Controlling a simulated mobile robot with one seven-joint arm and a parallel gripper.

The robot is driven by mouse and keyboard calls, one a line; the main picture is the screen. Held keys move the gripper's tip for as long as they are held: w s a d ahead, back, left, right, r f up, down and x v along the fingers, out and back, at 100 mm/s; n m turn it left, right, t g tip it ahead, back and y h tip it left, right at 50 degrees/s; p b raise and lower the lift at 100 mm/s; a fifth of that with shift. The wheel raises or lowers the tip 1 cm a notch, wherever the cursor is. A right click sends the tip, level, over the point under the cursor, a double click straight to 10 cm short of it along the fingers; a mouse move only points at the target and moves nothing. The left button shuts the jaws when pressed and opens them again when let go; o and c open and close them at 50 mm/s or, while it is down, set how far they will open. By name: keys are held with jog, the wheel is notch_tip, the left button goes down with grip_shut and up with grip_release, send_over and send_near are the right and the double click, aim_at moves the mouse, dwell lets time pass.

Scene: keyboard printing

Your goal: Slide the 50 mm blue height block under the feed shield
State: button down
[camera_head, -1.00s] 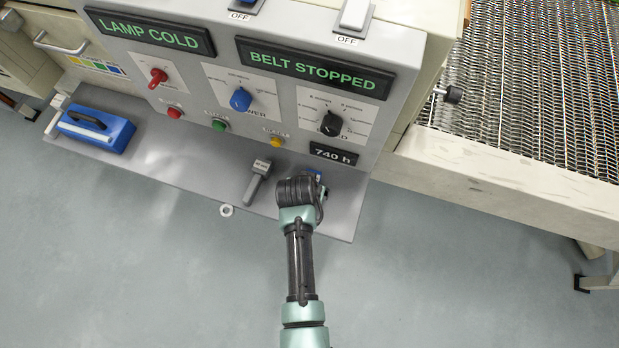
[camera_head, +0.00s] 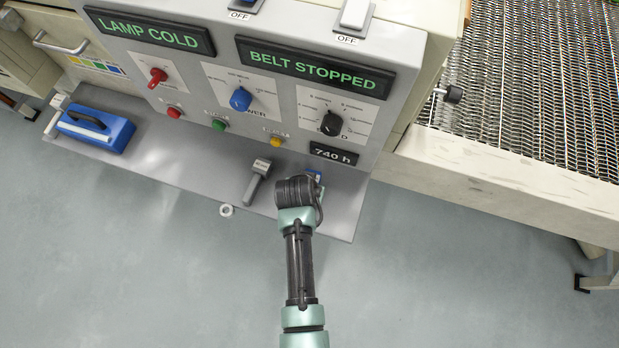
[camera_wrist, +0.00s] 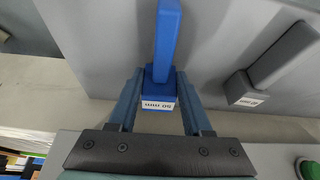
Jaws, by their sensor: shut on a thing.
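The blue height block (camera_wrist: 160,88) is in the wrist view, with a white label on its near end and a long blue handle (camera_wrist: 167,35) reaching away. My gripper (camera_wrist: 158,80) is shut on it, one finger on each side. In the head view my wrist hides most of the gripper, and only a small blue part of the block (camera_head: 315,175) shows beyond it, over the right end of the grey shelf (camera_head: 340,215). I cannot tell whether the block touches the shelf. I cannot make out the feed shield in either view.
A grey block with a handle (camera_head: 257,179) lies on the shelf just left of my wrist. A blue tool with a black handle (camera_head: 95,128) lies at the shelf's left. The control panel (camera_head: 285,130) rises behind. The mesh belt (camera_head: 530,90) is at right, behind a pale rail.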

notch_tip(320, 180, up, 6)
jog(key=shift+r, duration=0.25)
jog(key=s+a, duration=0.3)
jog(key=s, duration=0.6)
jog(key=s+a+b, duration=0.1)
jog(key=s+a, duration=0.2)
jog(key=s, duration=0.6)
jog(key=shift+s, duration=0.4)
jog(key=shift+f, duration=0.1)
jog(key=c, duration=1.1)
grip_release()
grip_shut()
jog(key=shift+w, duration=0.1)
jog(key=w+d+r+n, duration=0.1)
jog(key=w+d+r, duration=0.1)
jog(key=w, duration=0.5)
jog(key=w+d+r+n+y, duration=0.1)
jog(key=w+d+r+n, duration=0.1)
jog(key=w, duration=0.5)
jog(key=shift+w+d+r, duration=0.2)
jog(key=shift+d+r, duration=0.6)
jog(key=shift+d, duration=0.2)
